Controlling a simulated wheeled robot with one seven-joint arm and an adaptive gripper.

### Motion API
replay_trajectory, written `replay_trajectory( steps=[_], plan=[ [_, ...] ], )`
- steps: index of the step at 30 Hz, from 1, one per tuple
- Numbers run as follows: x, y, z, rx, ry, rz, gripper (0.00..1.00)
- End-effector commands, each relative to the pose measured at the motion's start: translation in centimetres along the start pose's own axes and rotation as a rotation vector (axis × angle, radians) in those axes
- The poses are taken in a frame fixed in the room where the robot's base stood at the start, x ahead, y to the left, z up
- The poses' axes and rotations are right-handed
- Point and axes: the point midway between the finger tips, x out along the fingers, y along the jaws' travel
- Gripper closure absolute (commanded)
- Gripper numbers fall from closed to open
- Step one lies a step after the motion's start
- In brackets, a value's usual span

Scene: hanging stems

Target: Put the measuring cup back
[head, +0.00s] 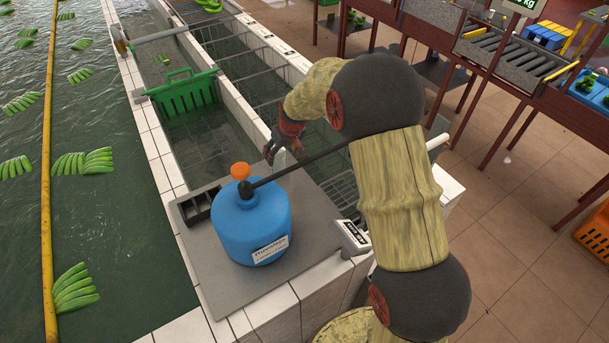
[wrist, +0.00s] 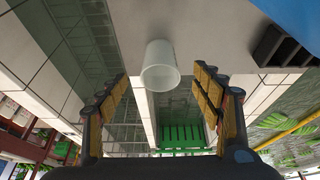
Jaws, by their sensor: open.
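The measuring cup is a translucent white cup (wrist: 160,68). In the wrist view it is at upper middle, at the edge of the grey sheet (wrist: 195,25), its round mouth toward the camera. My gripper (wrist: 165,82) is open, one finger on each side of the cup with gaps between. In the head view my gripper (head: 279,152) is low over the far end of the grey sheet, beyond the blue jug. A small pale patch beside the fingers there may be the cup, mostly hidden.
The blue jug (head: 250,225) with an orange cap and dark hose stands on the sheet. A black slotted tray (head: 198,205) lies left of it, a small scale-like box (head: 350,237) right. A green basket (head: 183,95) hangs in the tank beyond.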

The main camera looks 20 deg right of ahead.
Motion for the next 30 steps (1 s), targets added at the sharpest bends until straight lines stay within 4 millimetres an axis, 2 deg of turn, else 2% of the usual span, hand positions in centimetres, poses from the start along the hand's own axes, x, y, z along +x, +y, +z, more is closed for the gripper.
replay_trajectory(
  steps=[2, 5, 8, 12, 14, 18, 21, 27, 30],
  plan=[
    [-0.8, -0.1, 0.0, 0.001, 0.002, 0.000, 0.34],
    [-3.3, -0.5, 0.0, 0.005, 0.011, 0.002, 0.34],
    [-7.7, -1.2, 0.6, 0.016, 0.022, 0.005, 0.34],
    [-14.8, -2.7, 2.9, 0.037, 0.034, 0.010, 0.34],
    [-17.6, -3.3, 4.2, 0.048, 0.038, 0.012, 0.34],
    [-23.4, -4.8, 7.8, 0.072, 0.049, 0.021, 0.34],
    [-27.0, -5.7, 10.8, 0.088, 0.058, 0.029, 0.34],
    [-32.6, -7.5, 17.8, 0.129, 0.075, 0.048, 0.34],
    [-34.4, -8.2, 21.3, 0.150, 0.083, 0.059, 0.34]
  ],
)
